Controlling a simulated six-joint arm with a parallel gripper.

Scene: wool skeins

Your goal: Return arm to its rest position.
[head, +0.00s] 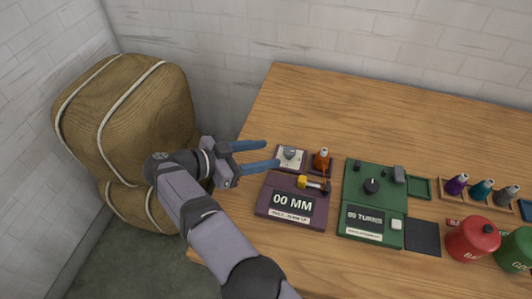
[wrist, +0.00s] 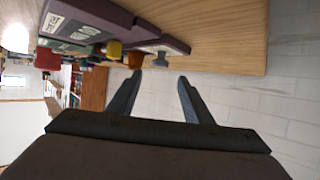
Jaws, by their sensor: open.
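My gripper (head: 272,154) is open and empty, with its two blue fingers apart. In the head view it reaches in from the left and hangs over or beside the left edge of the wooden table (head: 310,90); its height is hard to tell. The fingertips point right, toward a small purple unit with a grey knob (head: 290,156). In the wrist view the fingers (wrist: 160,85) frame pale brick wall, with nothing between them.
A purple "00 MM" device (head: 292,204) and a green "00 TURNS" device (head: 372,205) stand on the table. Colored skein-like bottles (head: 482,190) and red (head: 472,238) and green canisters (head: 516,250) are at right. Tied brown bales (head: 130,110) stand left, by the wall.

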